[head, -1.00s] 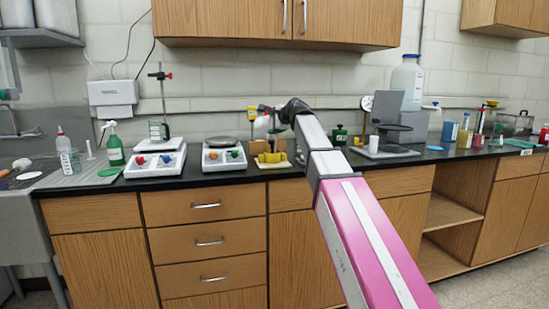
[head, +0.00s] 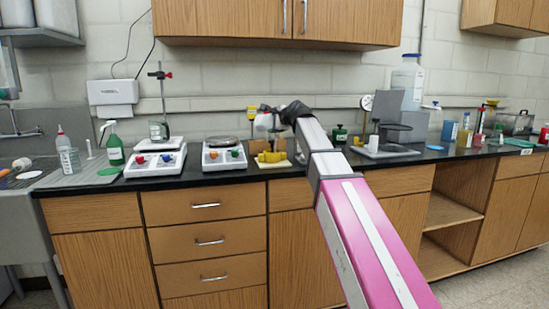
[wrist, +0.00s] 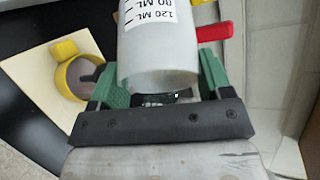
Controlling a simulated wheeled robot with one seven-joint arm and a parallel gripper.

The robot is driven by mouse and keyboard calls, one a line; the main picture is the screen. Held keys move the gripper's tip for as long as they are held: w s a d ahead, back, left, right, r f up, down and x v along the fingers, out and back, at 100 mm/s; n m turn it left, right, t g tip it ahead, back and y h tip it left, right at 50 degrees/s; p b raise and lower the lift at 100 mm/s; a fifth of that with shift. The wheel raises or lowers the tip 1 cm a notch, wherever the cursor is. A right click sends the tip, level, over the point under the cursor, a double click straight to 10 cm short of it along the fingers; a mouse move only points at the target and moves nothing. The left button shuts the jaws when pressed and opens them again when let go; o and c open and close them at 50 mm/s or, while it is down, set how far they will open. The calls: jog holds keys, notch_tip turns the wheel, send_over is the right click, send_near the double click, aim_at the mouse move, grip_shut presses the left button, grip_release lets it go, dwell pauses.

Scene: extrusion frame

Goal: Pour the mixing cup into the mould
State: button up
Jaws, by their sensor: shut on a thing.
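My gripper (wrist: 158,78) has green fingers on both sides of the mixing cup (wrist: 160,48), a whitish translucent cup with a millilitre label. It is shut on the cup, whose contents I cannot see. In the head view the cup (head: 263,122) is small and pale at the arm's end, above the counter. The yellow mould (head: 270,157) stands on a pale board (head: 287,164) below my gripper. In the wrist view the mould (wrist: 64,51) lies left of the cup and apart from it, with a round grey-brown hollow, partly hidden by the left finger.
Two white hotplates (head: 155,162) (head: 224,158) stand left of the board. A grey-plated stand (head: 386,151) is to its right. A red handle-like piece (wrist: 214,31) shows beside the cup in the wrist view. The counter's front edge (head: 110,190) is mostly clear.

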jog(key=shift+s+d+f+m+t+y, duration=0.1)
jog(key=shift+d+f+m+t+y, duration=0.05)
jog(key=shift+f+t+y, duration=0.2)
jog(key=shift+s+d+f+m+t+y, duration=0.1)
jog(key=shift+f+m+t+y, duration=0.05)
jog(key=shift+f+t+y, duration=0.15)
dwell(0.8)
jog(key=shift+d+y, duration=0.15)
jog(key=shift+y, duration=0.2)
dwell(0.4)
jog(key=shift+w+a, duration=0.1)
jog(key=shift+a, duration=0.1)
jog(key=shift+w+a+r+g+h, duration=0.15)
jog(key=shift+a+r+g+h, duration=0.05)
jog(key=shift+r+g+h, duration=0.6)
jog(key=shift+f, duration=0.1)
jog(key=shift+n+h, duration=0.3)
jog(key=shift+n, duration=0.1)
